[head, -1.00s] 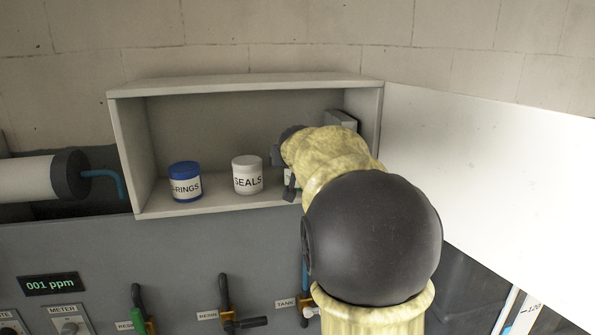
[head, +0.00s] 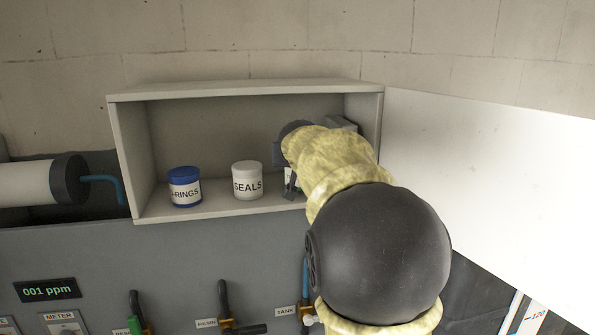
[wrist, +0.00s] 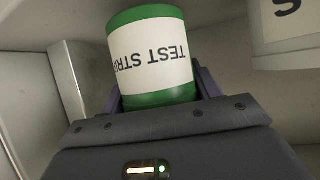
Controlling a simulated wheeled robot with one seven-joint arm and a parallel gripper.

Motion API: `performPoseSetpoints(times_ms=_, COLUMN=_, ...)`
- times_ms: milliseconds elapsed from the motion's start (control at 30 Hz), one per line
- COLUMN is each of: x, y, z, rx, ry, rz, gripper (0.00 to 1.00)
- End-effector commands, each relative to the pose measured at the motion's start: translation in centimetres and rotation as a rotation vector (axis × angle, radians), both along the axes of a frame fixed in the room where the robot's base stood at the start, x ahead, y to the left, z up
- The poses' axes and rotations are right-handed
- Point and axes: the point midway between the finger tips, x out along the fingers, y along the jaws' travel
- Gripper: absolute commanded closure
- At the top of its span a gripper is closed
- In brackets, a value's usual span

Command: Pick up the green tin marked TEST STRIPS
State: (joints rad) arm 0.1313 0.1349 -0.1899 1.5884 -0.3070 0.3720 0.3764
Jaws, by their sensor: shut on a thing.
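The green tin (wrist: 152,57) with a white TEST STRIPS label fills the upper middle of the wrist view, where its lettering appears upside down. My gripper (wrist: 158,88) is shut on it, with a finger on each side of the tin. In the head view my gripper (head: 290,182) is inside the right part of the open cabinet (head: 240,93), largely hidden by my own arm. Only a small pale patch of the tin shows there. I cannot tell whether the tin touches the shelf.
A blue-lidded O-RINGS tin (head: 185,187) and a white SEALS tin (head: 247,181) stand on the shelf left of my gripper. The white SEALS tin is close by. The cabinet's white door (head: 480,170) stands open at the right. Valve handles (head: 224,300) are below.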

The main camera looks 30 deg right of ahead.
Motion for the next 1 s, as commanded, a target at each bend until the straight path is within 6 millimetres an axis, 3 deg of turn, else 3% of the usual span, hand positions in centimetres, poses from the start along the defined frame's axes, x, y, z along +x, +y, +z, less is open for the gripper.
performPoseSetpoints(times_ms=433, x=0.0, y=0.0, z=5.6, rx=0.0, ry=-0.004, rz=0.001, gripper=0.63)
performPoseSetpoints(times_ms=767, x=-5.4, y=1.5, z=5.0, rx=0.0, ry=-0.004, rz=0.003, gripper=0.63)
performPoseSetpoints(times_ms=1000, x=-11.4, y=3.0, z=4.9, rx=-0.001, ry=-0.006, rz=0.001, gripper=0.63)
